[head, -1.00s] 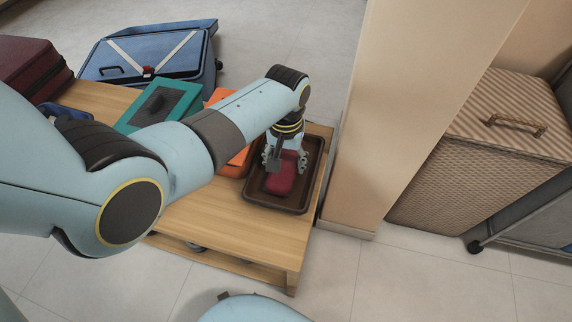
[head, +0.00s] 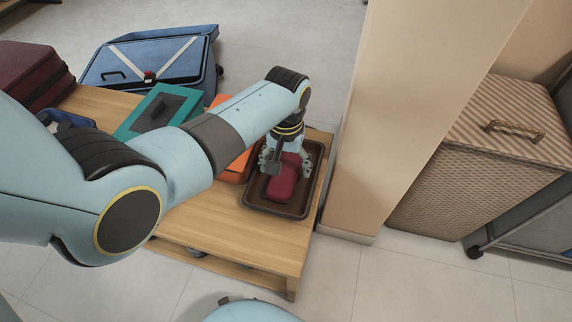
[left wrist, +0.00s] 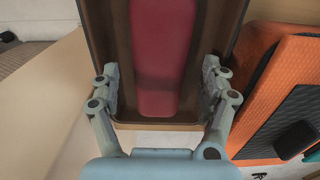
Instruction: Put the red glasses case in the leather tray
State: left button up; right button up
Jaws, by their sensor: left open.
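The red glasses case (head: 283,181) lies inside the brown leather tray (head: 298,208) at the right end of the wooden table. In the left wrist view the red case (left wrist: 160,50) lies lengthwise in the tray (left wrist: 124,78), between my finger tips. My left gripper (head: 285,162) is over the tray, with its fingers on either side of the case. In the left wrist view the left gripper (left wrist: 161,92) is open, with gaps between both fingers and the case. Part of the case is hidden behind the gripper in the head view. My right gripper is not in view.
A beige pillar (head: 375,120) rises close to the table's right end. A blue suitcase (head: 190,65) lies open behind. The table's front right (head: 240,230) is bare.

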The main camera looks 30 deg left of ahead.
aim_at(286, 167)
pick_arm(q)
notch_tip(286, 167, up, 10)
jog(key=p, duration=0.3)
jog(key=shift+r+p, duration=0.25)
jog(key=shift+p, duration=0.15)
